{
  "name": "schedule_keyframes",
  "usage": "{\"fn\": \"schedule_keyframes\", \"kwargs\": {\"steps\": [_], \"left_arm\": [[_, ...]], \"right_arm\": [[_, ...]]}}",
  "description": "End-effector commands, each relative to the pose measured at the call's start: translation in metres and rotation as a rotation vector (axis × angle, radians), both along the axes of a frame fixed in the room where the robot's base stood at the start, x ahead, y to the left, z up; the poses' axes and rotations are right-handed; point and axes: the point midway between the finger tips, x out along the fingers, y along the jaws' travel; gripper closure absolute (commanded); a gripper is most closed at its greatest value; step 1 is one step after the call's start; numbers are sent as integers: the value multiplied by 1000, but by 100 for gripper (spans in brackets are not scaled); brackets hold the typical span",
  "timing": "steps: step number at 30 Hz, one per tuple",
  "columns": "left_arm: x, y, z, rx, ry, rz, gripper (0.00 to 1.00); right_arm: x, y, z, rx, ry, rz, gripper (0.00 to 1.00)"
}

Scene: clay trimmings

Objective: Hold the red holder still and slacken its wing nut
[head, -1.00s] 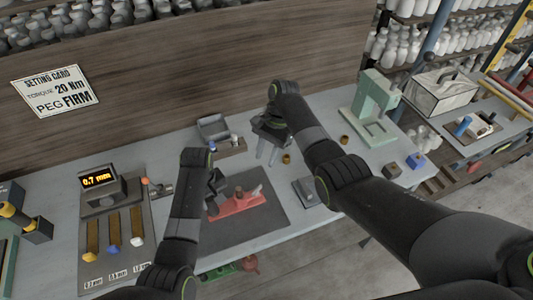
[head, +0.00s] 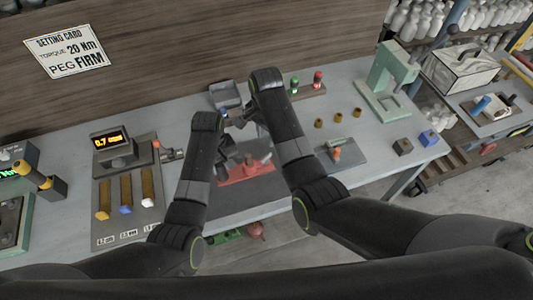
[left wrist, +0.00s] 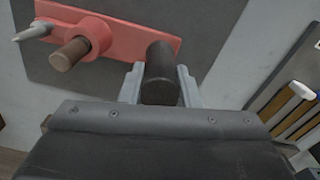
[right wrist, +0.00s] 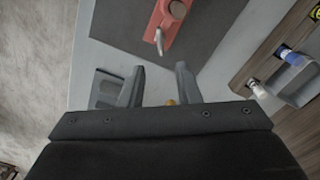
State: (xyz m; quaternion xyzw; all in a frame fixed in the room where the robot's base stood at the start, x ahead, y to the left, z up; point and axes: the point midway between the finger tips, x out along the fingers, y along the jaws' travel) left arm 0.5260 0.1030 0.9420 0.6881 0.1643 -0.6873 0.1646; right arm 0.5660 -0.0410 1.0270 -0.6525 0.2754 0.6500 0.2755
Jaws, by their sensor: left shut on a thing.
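The red holder (head: 240,174) lies on a dark mat (head: 262,190). A brown peg stands up from it, clear in the left wrist view (left wrist: 70,54). A grey metal piece, probably the wing nut (left wrist: 34,32), juts from the holder's far end there; it also shows in the right wrist view (right wrist: 159,42). My left gripper (left wrist: 160,78) is shut on a dark upright cylinder (left wrist: 160,66) at the holder's other end. My right gripper (right wrist: 157,68) is open and empty, above the table and short of the metal piece.
Brass cups (head: 338,117) and a small grey pad (head: 345,158) stand to the right of the mat. A gauge stand with coloured-tip tools (head: 126,196) is at the left. A peg rack (head: 308,92) and grey bin (head: 224,95) are behind.

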Motion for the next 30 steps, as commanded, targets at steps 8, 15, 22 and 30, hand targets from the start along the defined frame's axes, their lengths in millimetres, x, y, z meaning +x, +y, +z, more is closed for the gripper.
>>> {"fn": "schedule_keyframes", "kwargs": {"steps": [8,15,22,30], "left_arm": [[-1,0,-2,0,2,0,100],[-1,0,-1,0,1,0,100],[-1,0,-1,0,1,0,100],[-1,0,-1,0,1,0,100]], "right_arm": [[-1,-1,-55,-1,6,1,70],[0,-1,-89,-1,4,1,70],[0,0,-103,1,2,1,70],[0,0,-106,1,1,0,70]]}}
